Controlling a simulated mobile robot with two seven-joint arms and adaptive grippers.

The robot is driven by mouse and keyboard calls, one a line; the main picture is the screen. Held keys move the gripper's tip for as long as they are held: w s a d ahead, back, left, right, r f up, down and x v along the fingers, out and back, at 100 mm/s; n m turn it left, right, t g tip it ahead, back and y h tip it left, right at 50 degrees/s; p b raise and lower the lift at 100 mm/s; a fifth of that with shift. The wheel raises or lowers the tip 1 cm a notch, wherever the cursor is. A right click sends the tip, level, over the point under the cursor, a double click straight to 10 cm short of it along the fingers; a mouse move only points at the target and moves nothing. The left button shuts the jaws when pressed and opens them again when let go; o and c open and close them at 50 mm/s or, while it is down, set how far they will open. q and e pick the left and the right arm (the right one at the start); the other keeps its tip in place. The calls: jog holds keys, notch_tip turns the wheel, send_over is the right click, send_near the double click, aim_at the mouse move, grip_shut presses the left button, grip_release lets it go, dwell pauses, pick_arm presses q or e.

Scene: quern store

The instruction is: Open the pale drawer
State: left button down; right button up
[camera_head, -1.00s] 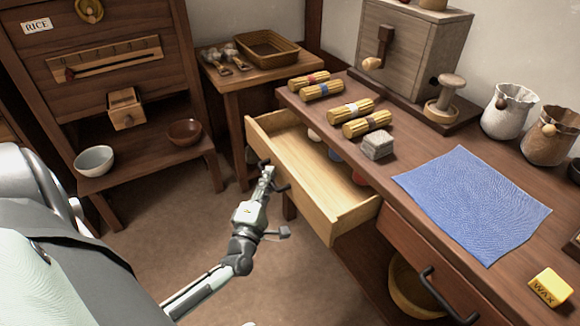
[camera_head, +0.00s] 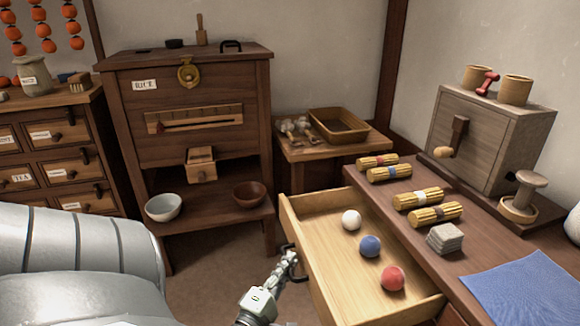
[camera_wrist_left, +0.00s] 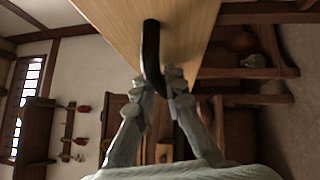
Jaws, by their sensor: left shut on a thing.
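The pale drawer (camera_head: 323,254) stands pulled out from the workbench, its inside open to view. A white ball (camera_head: 351,220), a blue ball (camera_head: 370,246) and a red ball (camera_head: 392,278) lie in it. My left gripper (camera_head: 285,266) is at the drawer's front, shut on its dark handle (camera_head: 292,262). In the left wrist view the fingertips (camera_wrist_left: 168,80) close around the black handle (camera_wrist_left: 151,55), against the pale drawer front (camera_wrist_left: 190,30). My right gripper is not in view.
A rice cabinet (camera_head: 185,90) with two bowls stands behind. Open floor (camera_head: 215,270) lies left of the drawer.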

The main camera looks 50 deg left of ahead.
pick_arm(q)
jog(key=c, duration=1.9)
grip_release()
jog(key=shift+o, duration=0.2)
jog(key=v, duration=1.2)
jog(key=shift+d, duration=0.1)
